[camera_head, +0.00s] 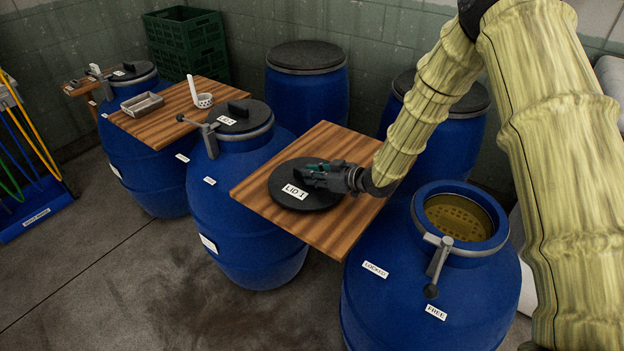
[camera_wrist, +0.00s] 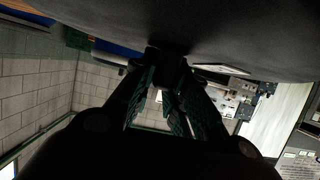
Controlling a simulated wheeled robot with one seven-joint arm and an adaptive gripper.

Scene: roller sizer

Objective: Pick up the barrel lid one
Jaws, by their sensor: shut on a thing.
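Lid 1 (camera_head: 318,203), a dark round disc with a white "LID 1" label, is over a wooden board (camera_head: 258,183) in the head view. I cannot tell whether it rests on the board or is slightly raised. My gripper (camera_head: 328,178) reaches in from the right and is shut on the lid's handle. In the wrist view the lid (camera_wrist: 225,35) fills the top, and the green-padded fingers of my gripper (camera_wrist: 170,85) close around its dark handle (camera_wrist: 172,68). An open blue barrel (camera_head: 375,300) with a yellowish inside stands at the right.
The open barrel has a clamp lever (camera_head: 438,262) and "LOCKED" and "FREE" labels. A lidded blue barrel (camera_head: 245,190) stands left of the board. Another board (camera_head: 165,125) holds a metal tray (camera_head: 142,104) and a white ladle (camera_head: 203,100). Green crates (camera_head: 188,45) and lidded barrels (camera_head: 305,90) stand behind.

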